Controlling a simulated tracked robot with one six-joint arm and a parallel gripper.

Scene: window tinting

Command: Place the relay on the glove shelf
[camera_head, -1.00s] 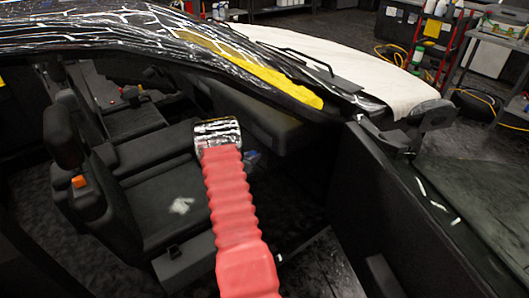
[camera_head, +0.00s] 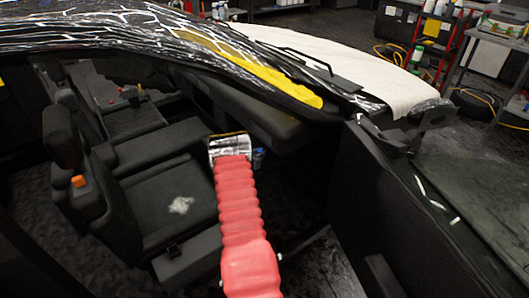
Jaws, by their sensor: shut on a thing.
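My red ribbed arm reaches up into the open car, with my gripper (camera_head: 229,146) at its far end, a shiny metallic and dark block in front of the seat and below the dashboard (camera_head: 270,122). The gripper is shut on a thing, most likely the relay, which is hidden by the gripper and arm. A small bluish item (camera_head: 258,158) shows just right of the gripper; I cannot tell what it is or whether it touches. I cannot make out the glove shelf for certain in the dark dashboard area.
The dark seat (camera_head: 150,195) with a white patch (camera_head: 181,205) stands left of my arm. The open door (camera_head: 400,225) is at the right. Dark floor space lies right of my arm.

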